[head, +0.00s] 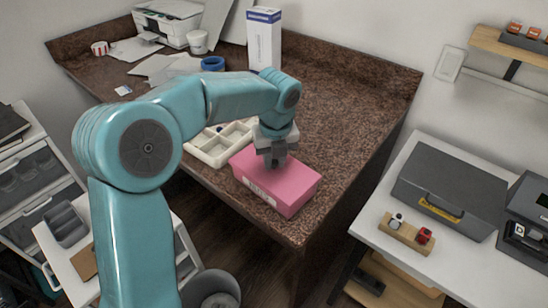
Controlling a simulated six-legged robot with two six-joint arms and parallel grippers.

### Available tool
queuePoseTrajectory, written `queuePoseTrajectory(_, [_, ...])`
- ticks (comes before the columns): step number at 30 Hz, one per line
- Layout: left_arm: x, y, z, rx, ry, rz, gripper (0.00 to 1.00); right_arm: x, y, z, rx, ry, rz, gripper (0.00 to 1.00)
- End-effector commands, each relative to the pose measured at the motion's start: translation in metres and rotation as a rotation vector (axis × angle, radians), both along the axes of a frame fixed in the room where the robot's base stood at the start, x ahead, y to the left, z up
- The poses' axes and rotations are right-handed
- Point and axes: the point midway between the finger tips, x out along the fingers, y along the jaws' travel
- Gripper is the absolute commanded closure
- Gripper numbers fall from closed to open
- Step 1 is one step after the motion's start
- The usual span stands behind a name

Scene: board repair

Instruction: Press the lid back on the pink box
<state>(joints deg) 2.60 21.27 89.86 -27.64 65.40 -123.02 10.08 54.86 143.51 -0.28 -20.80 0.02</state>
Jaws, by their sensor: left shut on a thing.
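The pink box (275,190) sits near the front corner of the brown speckled counter, with a pale label on its front side. Its flat pink top, the lid (298,178), looks level; I cannot make out a seam or gap between lid and box. My left gripper (275,163) points down over the top of the box, its fingers close together at the lid and shut on it. The fingers hide part of the top. My right gripper is not in view.
A white divided tray (212,150) stands just left of the box. A tall white-and-blue carton (264,40), a blue tape roll (213,63) and a printer (168,22) are farther back. The counter right of the box is clear. A grey case (450,190) lies on the white table.

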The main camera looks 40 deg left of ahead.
Motion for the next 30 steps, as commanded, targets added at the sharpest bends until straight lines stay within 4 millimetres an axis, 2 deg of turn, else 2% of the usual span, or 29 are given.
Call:
queuePoseTrajectory(29, [0.000, 0.000, -0.015, 0.001, 0.001, 0.000, 1.00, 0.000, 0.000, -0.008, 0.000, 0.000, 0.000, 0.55])
queuePoseTrajectory(30, [0.000, 0.000, -0.015, 0.001, 0.001, 0.000, 0.70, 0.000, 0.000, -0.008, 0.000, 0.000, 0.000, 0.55])
